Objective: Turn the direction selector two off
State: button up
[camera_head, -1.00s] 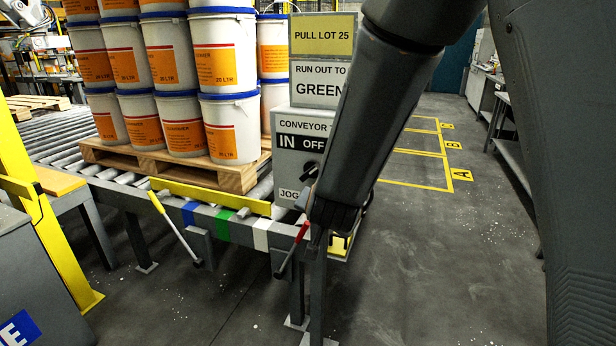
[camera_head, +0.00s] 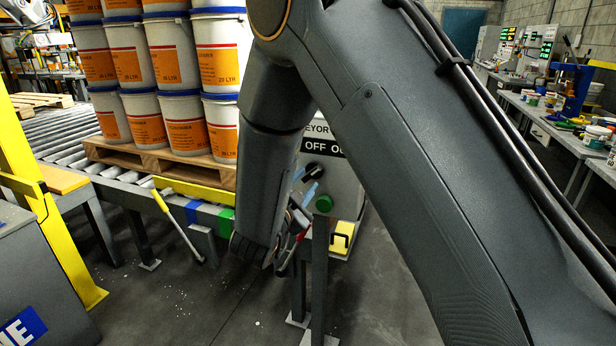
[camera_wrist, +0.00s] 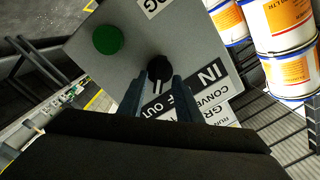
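The direction selector is a black round knob (camera_head: 313,171) on the grey conveyor panel (camera_head: 343,190), under the IN, OFF, OUT strip (camera_head: 322,147). In the wrist view the knob (camera_wrist: 158,69) has a white pointer mark that seems to lean to the OUT side of OFF. My gripper (camera_wrist: 160,78) is open. Its two blue-grey fingertips stand either side of the knob, with what looks like a small gap; contact cannot be told. In the head view my gripper (camera_head: 304,184) is at the panel front, partly hidden by my arm.
A green button (camera_head: 323,204) sits beside the knob on the panel. Stacked white pails (camera_head: 186,125) stand on a wooden pallet (camera_head: 150,158) on the roller conveyor (camera_head: 60,149). A yellow bar (camera_head: 195,189) lies along its edge.

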aim_at(313, 173)
jog(key=shift+x, duration=1.4)
grip_shut()
jog(key=shift+n+p, duration=0.35)
jog(key=shift+n, duration=0.05)
jog(key=n+p, duration=0.1)
jog(key=n, duration=0.2)
jog(key=shift+n, duration=0.3)
jog(key=shift+n+p, duration=0.95)
jog(key=shift+n, duration=1.25)
